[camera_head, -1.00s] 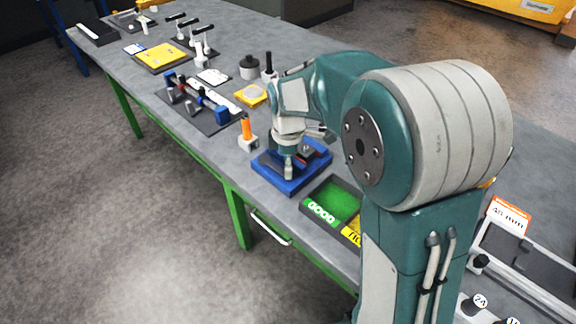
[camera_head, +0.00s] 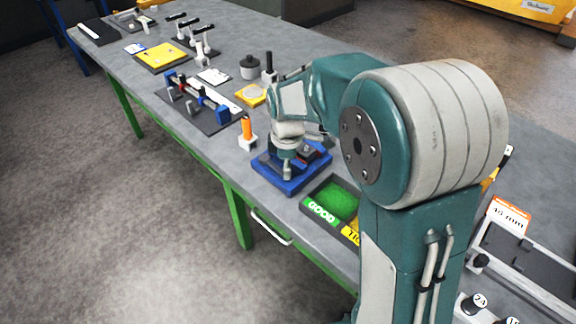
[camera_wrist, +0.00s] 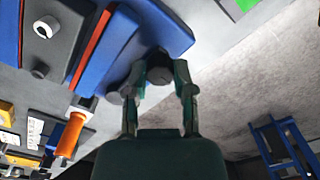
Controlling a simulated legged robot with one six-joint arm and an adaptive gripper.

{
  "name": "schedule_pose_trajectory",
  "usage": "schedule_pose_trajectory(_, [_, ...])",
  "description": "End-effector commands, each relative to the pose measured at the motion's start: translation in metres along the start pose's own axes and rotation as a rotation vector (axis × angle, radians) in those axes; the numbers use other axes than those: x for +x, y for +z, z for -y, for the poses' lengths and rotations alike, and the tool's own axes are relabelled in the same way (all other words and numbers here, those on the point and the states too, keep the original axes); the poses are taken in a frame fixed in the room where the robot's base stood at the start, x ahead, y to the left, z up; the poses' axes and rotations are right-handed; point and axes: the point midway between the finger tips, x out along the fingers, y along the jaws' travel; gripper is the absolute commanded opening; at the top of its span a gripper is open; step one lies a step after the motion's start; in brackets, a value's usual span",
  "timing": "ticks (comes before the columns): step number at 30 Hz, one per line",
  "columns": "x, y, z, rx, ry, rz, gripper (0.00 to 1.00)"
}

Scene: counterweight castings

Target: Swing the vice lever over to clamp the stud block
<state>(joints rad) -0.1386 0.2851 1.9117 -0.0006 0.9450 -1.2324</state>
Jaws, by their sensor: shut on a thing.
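The blue vice (camera_head: 284,182) sits on the bench in the head view, partly hidden by my gripper (camera_head: 287,172). In the wrist view its blue body (camera_wrist: 160,22) fills the top, with a red strip (camera_wrist: 92,42) along one side. My gripper (camera_wrist: 160,80) is shut on a dark round knob (camera_wrist: 159,68) at the vice's edge, which looks like the lever's end. The rest of the lever is hidden. A dark grey block with pale round studs (camera_wrist: 52,42) lies beyond the red strip; I cannot tell whether it touches the jaw.
An orange-handled tool (camera_head: 247,130) in a white holder stands close left of the vice. A green tray marked GOOD (camera_head: 337,200) is close on its right. A dark board with clamps (camera_head: 197,108) lies further back. The floor in front of the bench is clear.

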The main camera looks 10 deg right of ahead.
Motion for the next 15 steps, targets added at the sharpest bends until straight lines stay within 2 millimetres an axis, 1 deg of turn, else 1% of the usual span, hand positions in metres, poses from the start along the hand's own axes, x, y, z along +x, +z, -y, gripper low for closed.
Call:
schedule_pose_trajectory(8, [0.000, -0.013, 0.010, 0.169, 0.002, -0.002, 0.00])
schedule_pose_trajectory(15, [0.000, -0.030, 0.019, 0.392, 0.001, -0.002, 0.00])
